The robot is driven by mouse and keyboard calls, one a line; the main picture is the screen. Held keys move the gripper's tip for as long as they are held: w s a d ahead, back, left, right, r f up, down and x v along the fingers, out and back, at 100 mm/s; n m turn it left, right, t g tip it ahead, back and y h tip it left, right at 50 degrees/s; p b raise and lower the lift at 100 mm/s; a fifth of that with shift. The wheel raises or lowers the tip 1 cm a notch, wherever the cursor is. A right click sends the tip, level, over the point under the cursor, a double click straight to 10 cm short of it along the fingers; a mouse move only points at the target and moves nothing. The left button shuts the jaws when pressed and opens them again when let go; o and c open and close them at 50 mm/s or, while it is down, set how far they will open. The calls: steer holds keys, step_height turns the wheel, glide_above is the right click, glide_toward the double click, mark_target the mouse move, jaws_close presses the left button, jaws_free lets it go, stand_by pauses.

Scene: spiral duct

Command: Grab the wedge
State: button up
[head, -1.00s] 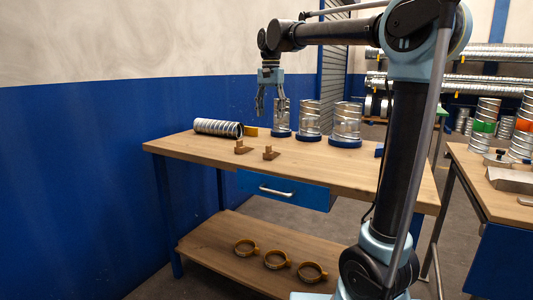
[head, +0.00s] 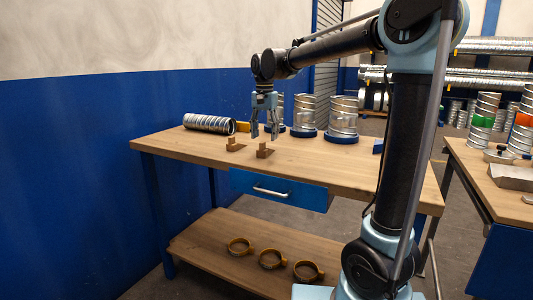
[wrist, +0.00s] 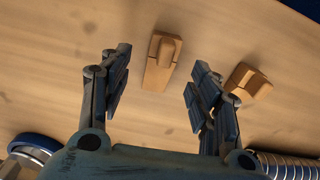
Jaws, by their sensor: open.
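Two small wooden wedges with raised blocks stand on the workbench top. The right wedge (head: 265,151) is just below my gripper (head: 265,136), and the left wedge (head: 236,145) is a little to its left. My gripper points down, open and empty, its fingertips close above the right wedge. In the wrist view that same wedge (wrist: 160,68) shows between the two fingers, with no visible contact. The other wedge (wrist: 246,84) lies outside the right finger there.
A spiral duct (head: 209,123) lies at the back left beside a yellow piece (head: 243,126). Duct sections on blue bases (head: 342,137) stand behind my gripper. A blue drawer (head: 280,190) is under the bench (head: 330,168). Clamp rings (head: 272,260) lie on the lower shelf.

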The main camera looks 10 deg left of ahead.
mark_target(264, 147)
steer(key=shift+a+f, duration=0.2)
steer(key=shift+f, duration=3.05)
steer(key=c, duration=1.2)
